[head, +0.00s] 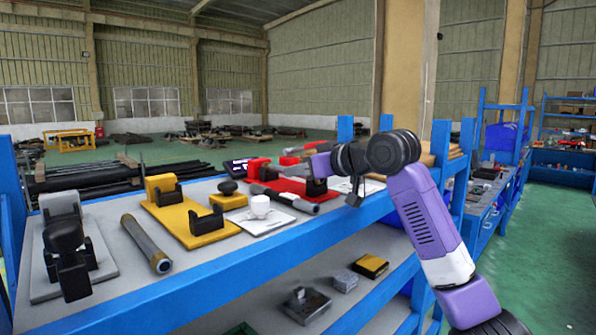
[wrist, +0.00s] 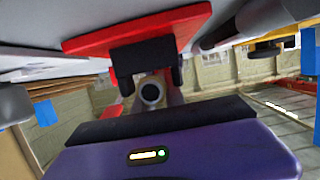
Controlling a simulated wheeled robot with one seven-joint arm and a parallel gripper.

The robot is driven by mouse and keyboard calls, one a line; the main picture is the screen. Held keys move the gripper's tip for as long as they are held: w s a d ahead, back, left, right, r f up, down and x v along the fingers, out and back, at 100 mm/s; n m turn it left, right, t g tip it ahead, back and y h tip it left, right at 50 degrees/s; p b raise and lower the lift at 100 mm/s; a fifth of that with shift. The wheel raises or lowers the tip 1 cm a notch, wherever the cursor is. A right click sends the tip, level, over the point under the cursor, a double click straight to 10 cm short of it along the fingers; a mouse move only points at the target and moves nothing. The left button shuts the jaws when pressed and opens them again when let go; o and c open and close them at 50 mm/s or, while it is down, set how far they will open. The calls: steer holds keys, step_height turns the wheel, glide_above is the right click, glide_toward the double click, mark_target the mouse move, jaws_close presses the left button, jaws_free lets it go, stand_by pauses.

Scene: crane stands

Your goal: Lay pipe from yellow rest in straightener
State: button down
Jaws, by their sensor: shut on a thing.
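The yellow rest (head: 183,226) stands on the bench with its black cradles empty. To its right a red stand (head: 291,185) with a black cradle, perhaps the straightener, stands partly behind my gripper (head: 309,168). The jaws are shut on a pipe (head: 288,172), mostly hidden in the head view, at the red stand. In the wrist view the pipe's round hollow end (wrist: 151,93) shows close to the black cradle (wrist: 143,55) of the red stand (wrist: 137,30). I cannot tell whether the pipe touches the cradle.
One loose pipe (head: 147,243) lies left of the yellow rest; another (head: 284,199) lies in front of the red stand. A grey stand (head: 68,262) with a black knob is at far left. A white cup (head: 260,207) stands on a white sheet. A lower shelf holds small boxes.

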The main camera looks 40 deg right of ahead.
steer(key=c, duration=1.3)
jaws_free()
steer(key=shift+s, duration=0.15)
steer(key=b+v, duration=0.2)
steer(key=v, duration=0.5)
steer(key=shift+s+r, duration=0.2)
steer(key=shift+s, duration=0.05)
